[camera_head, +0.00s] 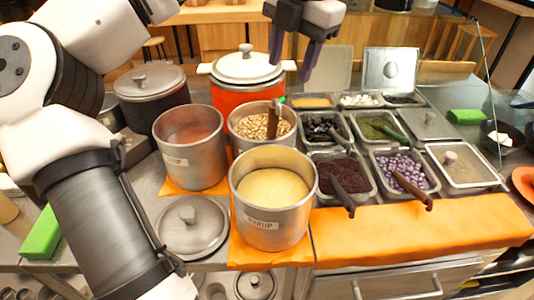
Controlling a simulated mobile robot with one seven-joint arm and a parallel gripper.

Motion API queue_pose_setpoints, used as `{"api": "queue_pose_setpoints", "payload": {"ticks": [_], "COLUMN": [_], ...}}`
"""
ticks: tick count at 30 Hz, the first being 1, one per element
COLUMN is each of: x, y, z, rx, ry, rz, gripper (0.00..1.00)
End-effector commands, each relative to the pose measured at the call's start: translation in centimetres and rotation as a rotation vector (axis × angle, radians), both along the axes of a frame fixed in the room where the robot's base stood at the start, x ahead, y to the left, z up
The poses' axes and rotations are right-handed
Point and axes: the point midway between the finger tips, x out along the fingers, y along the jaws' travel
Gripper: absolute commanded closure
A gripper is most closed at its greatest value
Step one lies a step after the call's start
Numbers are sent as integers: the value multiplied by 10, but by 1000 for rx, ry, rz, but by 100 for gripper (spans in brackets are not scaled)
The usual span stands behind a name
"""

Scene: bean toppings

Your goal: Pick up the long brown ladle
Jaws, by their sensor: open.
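A brown handle (274,120) stands upright in the steel pot of pale beans (246,145), leaning on its rim side. A second brown handle (411,190) slopes out of the tray of purple beans (425,172) toward the front. I cannot tell from this view which of the two is the long brown ladle. My gripper (292,68) is open and empty, fingers pointing down. In the picture it is above the bean pot, in front of the orange pot's right side. Its distance from the handles is hard to judge.
A syrup pot (272,223) stands in front and another steel pot (190,155) at left. A lidded orange pot (246,85) stands behind. Topping trays fill the right, with a dark handle (342,196) in one. A glass pane edges the far right. An orange cloth (420,235) lies clear in front.

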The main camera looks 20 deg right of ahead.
Motion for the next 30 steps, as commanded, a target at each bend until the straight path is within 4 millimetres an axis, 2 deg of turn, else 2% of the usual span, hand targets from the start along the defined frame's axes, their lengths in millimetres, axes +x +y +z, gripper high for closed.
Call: {"api": "queue_pose_setpoints", "payload": {"ticks": [10,19,27,30], "x": [10,15,25,26], "y": [7,11,18,19], "z": [-62,-85,-122,-128], "rx": [-1,-3,-4,-3], "ry": [4,4,5,3], "rz": [-2,-2,-3,-2], "gripper": [50,50,50,50]}}
